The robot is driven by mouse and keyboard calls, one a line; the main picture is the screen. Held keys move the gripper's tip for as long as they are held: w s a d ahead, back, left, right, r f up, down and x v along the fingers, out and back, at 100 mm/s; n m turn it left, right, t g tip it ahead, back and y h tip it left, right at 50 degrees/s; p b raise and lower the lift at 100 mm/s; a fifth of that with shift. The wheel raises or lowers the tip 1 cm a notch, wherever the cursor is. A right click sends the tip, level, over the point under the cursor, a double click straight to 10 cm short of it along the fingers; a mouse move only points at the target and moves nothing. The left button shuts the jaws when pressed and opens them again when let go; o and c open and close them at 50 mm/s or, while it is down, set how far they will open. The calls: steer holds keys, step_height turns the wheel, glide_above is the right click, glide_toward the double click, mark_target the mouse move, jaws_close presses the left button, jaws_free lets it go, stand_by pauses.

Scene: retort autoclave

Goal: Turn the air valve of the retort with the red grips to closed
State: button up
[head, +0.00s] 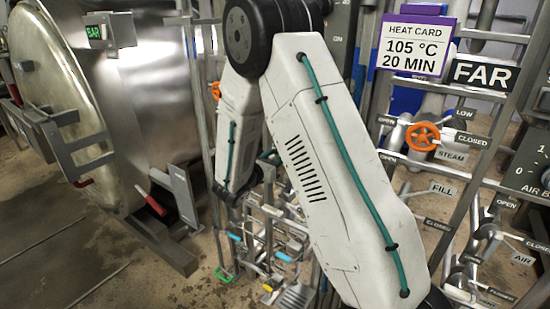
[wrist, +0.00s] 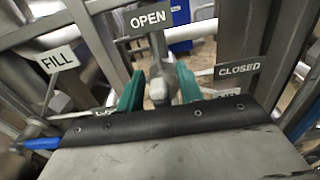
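The retort with red grips (head: 150,200) stands at the left in the head view, with a round steel door (head: 60,100). In the wrist view my gripper (wrist: 160,88) has its two teal fingers apart, one on each side of a pale grey valve handle (wrist: 158,88). A narrow gap seems to show beside the handle, so it does not look clamped. An OPEN plate (wrist: 151,19) is above it and a CLOSED plate (wrist: 237,68) to its right. A partly hidden label, seemingly AIR, is below CLOSED. In the head view my arm largely hides the gripper and this valve.
A FILL plate (wrist: 57,59) and a blue handle (wrist: 42,143) are left of my gripper. Steel frame bars and pipes crowd around it. At right, a second panel marked FAR (head: 482,75) has an orange handwheel (head: 422,136). Floor at lower left is clear.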

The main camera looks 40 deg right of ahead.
jaws_close()
steer(key=shift+s+m, duration=0.1)
steer(key=shift+m, duration=0.2)
steer(key=f+m, duration=0.1)
steer(key=m, duration=0.4)
steer(key=s+m, duration=0.1)
steer(key=m, duration=0.5)
steer(key=s+d+f+m, duration=0.1)
steer(key=m, duration=0.5)
steer(key=shift+s+f, duration=0.2)
steer(key=shift+f, duration=0.1)
steer(key=shift+m, duration=0.3)
steer(key=shift+f, duration=0.1)
